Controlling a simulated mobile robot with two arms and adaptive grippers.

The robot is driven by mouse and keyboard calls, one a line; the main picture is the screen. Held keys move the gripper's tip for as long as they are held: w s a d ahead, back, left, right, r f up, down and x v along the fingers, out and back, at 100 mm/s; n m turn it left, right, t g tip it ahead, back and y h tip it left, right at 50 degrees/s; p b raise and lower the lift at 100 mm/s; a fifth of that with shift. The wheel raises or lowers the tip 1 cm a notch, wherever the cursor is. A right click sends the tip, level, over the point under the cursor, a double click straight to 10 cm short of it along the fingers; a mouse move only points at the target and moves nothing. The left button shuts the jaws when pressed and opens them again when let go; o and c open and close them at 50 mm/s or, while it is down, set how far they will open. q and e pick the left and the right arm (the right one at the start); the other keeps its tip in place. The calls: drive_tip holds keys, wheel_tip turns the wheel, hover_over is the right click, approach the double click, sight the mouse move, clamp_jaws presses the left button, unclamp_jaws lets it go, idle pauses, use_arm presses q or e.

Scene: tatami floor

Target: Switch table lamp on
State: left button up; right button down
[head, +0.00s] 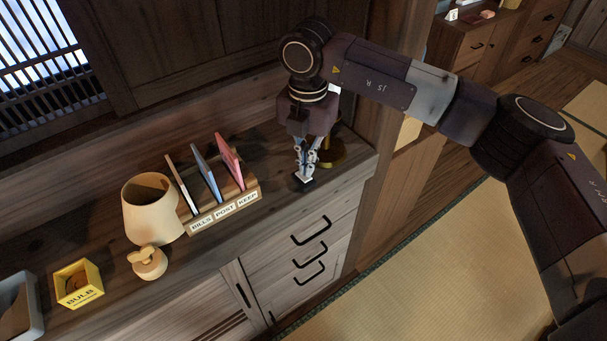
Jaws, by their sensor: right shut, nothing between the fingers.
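A cream lampshade (152,208) with a dark open top stands on the cabinet at left; it shows no glow. A small cream rounded piece (148,264) is at its foot, and I cannot tell if they are joined. A round brass foot (331,154) stands at the cabinet's right end, mostly hidden behind my right gripper; I cannot tell if it is a lamp's. My right gripper (304,178) points down, shut and empty, in front of the brass foot. A small dark piece (304,186) shows at its fingertips; contact is unclear. My left gripper is out of view.
A letter rack (225,209) labelled BILLS, POST, KEEP stands between the shade and my right gripper. A yellow BULB box (78,284) and a grey bin (20,307) are at left. The wooden wall (190,50) rises behind the cabinet top.

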drive_tip(key=shift+f+b, duration=1)
drive_tip(key=shift+f, duration=0.25)
idle(0.8)
drive_tip(key=shift+s, duration=0.1)
drive_tip(key=shift+r+p, duration=0.4)
drive_tip(key=shift+r, duration=0.4)
drive_tip(key=shift+r+p, duration=1.15)
drive_tip(key=shift+r, duration=1.6)
